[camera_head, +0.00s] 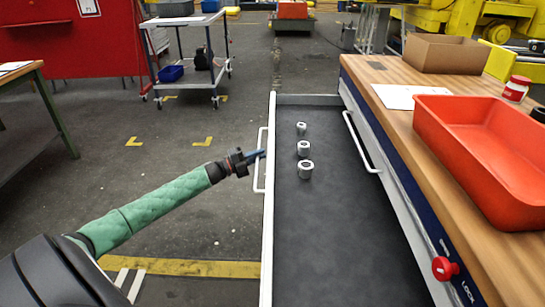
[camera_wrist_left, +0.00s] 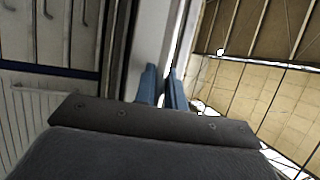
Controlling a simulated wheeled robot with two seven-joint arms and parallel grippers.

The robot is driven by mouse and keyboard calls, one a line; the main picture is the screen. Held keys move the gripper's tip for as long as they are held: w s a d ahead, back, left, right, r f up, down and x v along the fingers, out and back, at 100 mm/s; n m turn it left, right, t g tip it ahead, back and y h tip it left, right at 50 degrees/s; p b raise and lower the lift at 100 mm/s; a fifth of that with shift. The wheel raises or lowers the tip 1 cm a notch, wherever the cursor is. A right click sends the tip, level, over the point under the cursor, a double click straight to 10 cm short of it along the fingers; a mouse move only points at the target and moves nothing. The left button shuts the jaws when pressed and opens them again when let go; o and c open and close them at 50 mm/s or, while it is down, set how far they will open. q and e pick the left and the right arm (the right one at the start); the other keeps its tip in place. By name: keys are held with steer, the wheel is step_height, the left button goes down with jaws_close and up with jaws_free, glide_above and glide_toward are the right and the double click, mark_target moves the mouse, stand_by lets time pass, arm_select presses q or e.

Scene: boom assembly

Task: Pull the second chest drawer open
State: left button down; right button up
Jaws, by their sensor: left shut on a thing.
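A chest drawer (camera_head: 340,235) stands pulled out to the left from under the workbench, and its dark floor shows. Its white front panel (camera_head: 269,230) carries a white bar handle (camera_head: 257,180). My left gripper (camera_head: 259,154) is shut on this handle from the outer side. In the left wrist view, the blue fingers (camera_wrist_left: 163,88) are close together against the pale drawer front. Several small metal rings, such as the nearest one (camera_head: 305,169), lie inside the drawer. Another handle (camera_head: 362,143) is on the closed drawer above it. My right gripper is not in view.
The wooden bench top (camera_head: 400,75) at right carries an orange tray (camera_head: 488,150), a cardboard box (camera_head: 445,54) and a red-capped jar (camera_head: 516,89). A red knob (camera_head: 445,268) juts from the chest. A wheeled cart (camera_head: 186,50) stands far back. Floor left of the drawer is clear.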

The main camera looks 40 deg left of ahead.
arm_select(q)
steer(key=shift+s+a, duration=0.6)
steer(key=shift+a, duration=0.25)
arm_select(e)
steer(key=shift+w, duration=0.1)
arm_select(q)
steer(key=c, duration=1.5)
jaws_free()
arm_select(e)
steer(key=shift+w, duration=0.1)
